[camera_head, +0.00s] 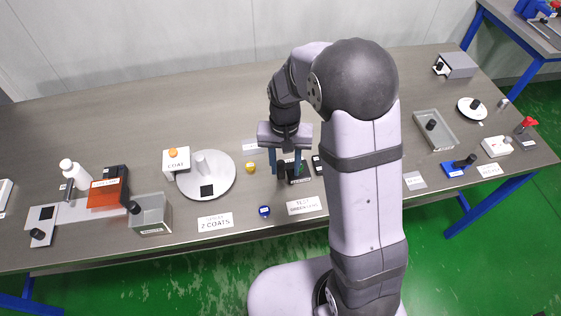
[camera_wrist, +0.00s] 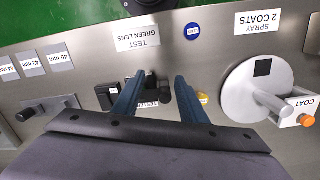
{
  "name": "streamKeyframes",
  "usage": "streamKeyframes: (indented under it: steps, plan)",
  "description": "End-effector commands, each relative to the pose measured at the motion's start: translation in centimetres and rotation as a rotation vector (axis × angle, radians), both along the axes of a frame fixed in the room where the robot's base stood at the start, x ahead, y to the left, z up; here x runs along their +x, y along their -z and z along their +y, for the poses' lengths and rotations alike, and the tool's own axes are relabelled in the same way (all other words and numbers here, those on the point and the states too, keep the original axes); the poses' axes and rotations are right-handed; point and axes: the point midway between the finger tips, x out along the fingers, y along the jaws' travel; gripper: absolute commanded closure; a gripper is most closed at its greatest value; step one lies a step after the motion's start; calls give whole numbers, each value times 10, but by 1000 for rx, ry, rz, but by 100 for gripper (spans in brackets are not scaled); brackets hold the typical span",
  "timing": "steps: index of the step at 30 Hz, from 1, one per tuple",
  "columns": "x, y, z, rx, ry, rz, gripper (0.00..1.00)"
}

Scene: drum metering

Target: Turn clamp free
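My gripper (camera_head: 288,172) points down at the middle of the bench, fingers apart. In the wrist view, my gripper (camera_wrist: 158,80) has its two blue fingers around or just above a small black tester (camera_wrist: 150,102) with a dark cylindrical part; contact cannot be made out. The tester also shows in the head view (camera_head: 298,178), partly hidden by the fingers. No part is labelled as a clamp that I can read. A blue block with a black handle (camera_head: 458,168) and a red-handled device (camera_head: 526,126) stand at the right, away from my gripper.
A white turntable disc (camera_head: 215,182) and a white COAT box (camera_head: 176,160) stand to the left. A yellow piece (camera_head: 250,167) and a blue round piece (camera_head: 264,211) lie near my gripper. A grey tray (camera_head: 420,118) is at the right. The back of the bench is mostly clear.

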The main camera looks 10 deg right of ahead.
Motion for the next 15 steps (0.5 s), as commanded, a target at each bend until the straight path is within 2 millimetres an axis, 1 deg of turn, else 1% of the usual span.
streamKeyframes:
  steps: [1,3,6,7,12,15]
  plan:
    - [21,-12,2,-2,109,-37,62]
    - [41,-27,3,-1,267,-75,62]
    - [54,-39,4,0,482,-95,62]
    - [56,-41,4,-1,543,-96,62]
    - [48,-41,4,-19,819,-69,62]
    - [47,-41,4,-26,924,-64,62]
